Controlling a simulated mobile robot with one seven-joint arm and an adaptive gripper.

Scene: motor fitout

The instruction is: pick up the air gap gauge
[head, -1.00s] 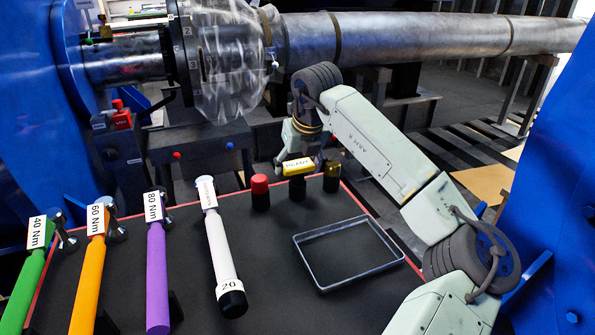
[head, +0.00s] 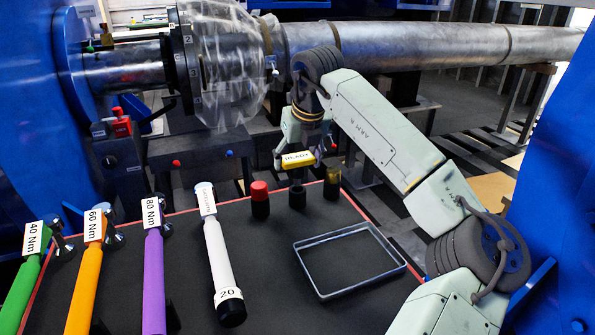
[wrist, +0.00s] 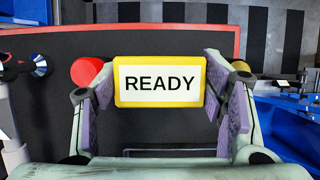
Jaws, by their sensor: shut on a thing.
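The air gap gauge (head: 298,159) is a yellow block with a white face reading READY. My gripper (head: 297,162) is shut on it, with one finger on each side. In the wrist view the gauge (wrist: 160,82) sits level between the fingers of my gripper (wrist: 160,90), its label facing the camera. In the head view the gauge is above a short black round holder (head: 297,194) on the dark table. Whether any lower part of it still reaches the holder is hard to tell.
A red-capped post (head: 259,190) and a brass-topped post (head: 332,177) flank the holder. An empty shallow tray (head: 300,262) lies in front. A white tool marked 20 (head: 219,252) and green, orange and purple (head: 154,270) torque tools stand left. A clear dome and shaft (head: 400,43) are behind.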

